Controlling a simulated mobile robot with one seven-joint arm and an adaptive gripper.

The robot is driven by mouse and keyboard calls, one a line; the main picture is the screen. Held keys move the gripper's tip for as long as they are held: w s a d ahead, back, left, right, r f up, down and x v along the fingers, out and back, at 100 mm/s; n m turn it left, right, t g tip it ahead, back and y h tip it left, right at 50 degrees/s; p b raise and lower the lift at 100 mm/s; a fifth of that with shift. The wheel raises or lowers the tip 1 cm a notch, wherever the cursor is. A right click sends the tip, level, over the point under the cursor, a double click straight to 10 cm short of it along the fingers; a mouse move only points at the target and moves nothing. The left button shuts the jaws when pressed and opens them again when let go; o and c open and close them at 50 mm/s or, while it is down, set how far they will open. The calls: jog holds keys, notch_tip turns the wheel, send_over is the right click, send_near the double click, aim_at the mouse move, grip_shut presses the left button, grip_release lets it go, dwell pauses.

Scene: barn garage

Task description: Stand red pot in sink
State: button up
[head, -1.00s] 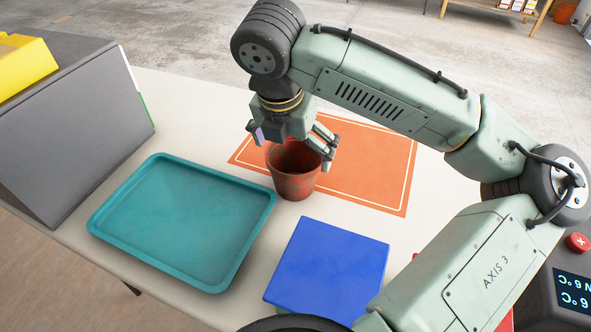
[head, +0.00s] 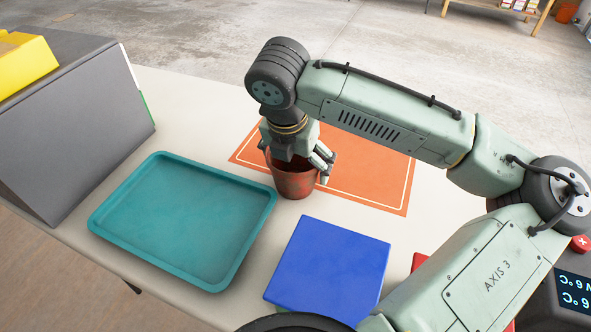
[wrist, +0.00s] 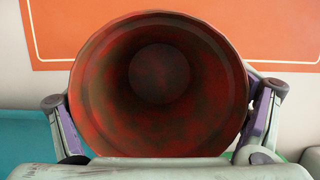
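The red pot (head: 294,185) stands upright on the white table at the near left edge of the orange mat. Its mouth faces up, and the wrist view looks straight into the empty pot (wrist: 160,75). My gripper (head: 296,166) points down over it, with a finger on either side of the rim. The fingers also show left and right of the pot in the wrist view (wrist: 160,118); whether they touch it is unclear. I see nothing that is clearly a sink; a shallow teal tray (head: 122,190), empty, lies left of the pot.
A blue block (head: 330,265) sits in front of the pot, close to my arm. The orange mat (head: 375,175) lies flat behind and right. A grey sloped case (head: 75,130) with a yellow object (head: 25,60) stands at the far left. A red button (head: 581,243) is at the right.

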jog(key=c, duration=0.3)
jog(key=shift+r, duration=0.1)
jog(key=shift+c, duration=0.5)
